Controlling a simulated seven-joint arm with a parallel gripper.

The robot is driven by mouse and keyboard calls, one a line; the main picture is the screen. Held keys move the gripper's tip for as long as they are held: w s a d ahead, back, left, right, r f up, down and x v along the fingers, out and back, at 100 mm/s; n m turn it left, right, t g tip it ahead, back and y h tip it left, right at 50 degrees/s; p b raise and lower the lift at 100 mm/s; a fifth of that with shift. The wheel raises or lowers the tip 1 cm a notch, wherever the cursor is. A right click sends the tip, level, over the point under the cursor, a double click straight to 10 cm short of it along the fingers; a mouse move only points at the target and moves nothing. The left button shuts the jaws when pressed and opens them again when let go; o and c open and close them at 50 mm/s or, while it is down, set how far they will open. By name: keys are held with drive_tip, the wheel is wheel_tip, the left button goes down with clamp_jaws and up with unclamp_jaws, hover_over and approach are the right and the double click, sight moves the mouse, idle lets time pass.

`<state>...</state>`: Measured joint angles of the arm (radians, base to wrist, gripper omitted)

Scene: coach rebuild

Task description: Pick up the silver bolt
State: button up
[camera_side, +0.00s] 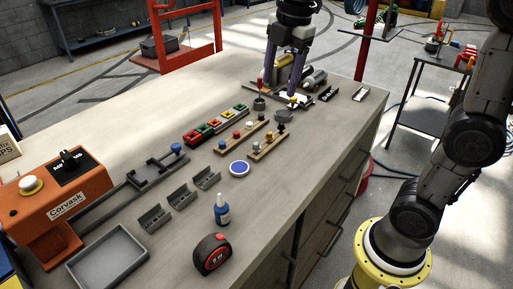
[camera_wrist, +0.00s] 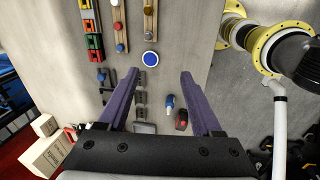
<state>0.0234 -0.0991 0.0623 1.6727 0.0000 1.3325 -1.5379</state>
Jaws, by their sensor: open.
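Two wooden strips hold small coloured round-headed pieces in the middle of the bench; the front strip (camera_side: 268,140) and the back strip (camera_side: 230,143) lie side by side. A pale silver-looking head (camera_side: 249,124) sits on the back strip and a greyish one (camera_side: 256,146) on the front strip. They are too small for me to tell which is the silver bolt. The strips also show at the top of the wrist view (camera_wrist: 124,38). My gripper (camera_side: 279,82) is open, its purple fingers pointing down over the far end of the bench. In the wrist view the gap between the fingertips (camera_wrist: 160,74) is empty.
A row of coloured bins (camera_side: 215,124), a blue round disc (camera_side: 239,169), grey brackets (camera_side: 181,196), a blue bottle (camera_side: 221,211) and a tape measure (camera_side: 212,255) stand on the bench. An orange machine (camera_side: 55,215) and grey tray (camera_side: 108,258) occupy the left end.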

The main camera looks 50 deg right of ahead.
drive_tip(key=w+f+g, duration=0.1)
drive_tip(key=w+f, duration=0.3)
drive_tip(key=w, duration=0.3)
drive_tip(key=g, duration=0.1)
hover_over(257, 143)
drive_tip(key=shift+n, duration=0.3)
drive_tip(key=f, duration=1)
drive_tip(key=shift+w+a+f, duration=0.1)
drive_tip(key=shift+w+a, duration=0.1)
drive_tip(key=shift+a, duration=0.05)
drive_tip(key=shift+s+d+f, duration=0.1)
drive_tip(key=shift+f, duration=1.4)
drive_tip(key=shift+s+d+f, duration=0.1)
drive_tip(key=shift+f, duration=1.4)
clamp_jaws()
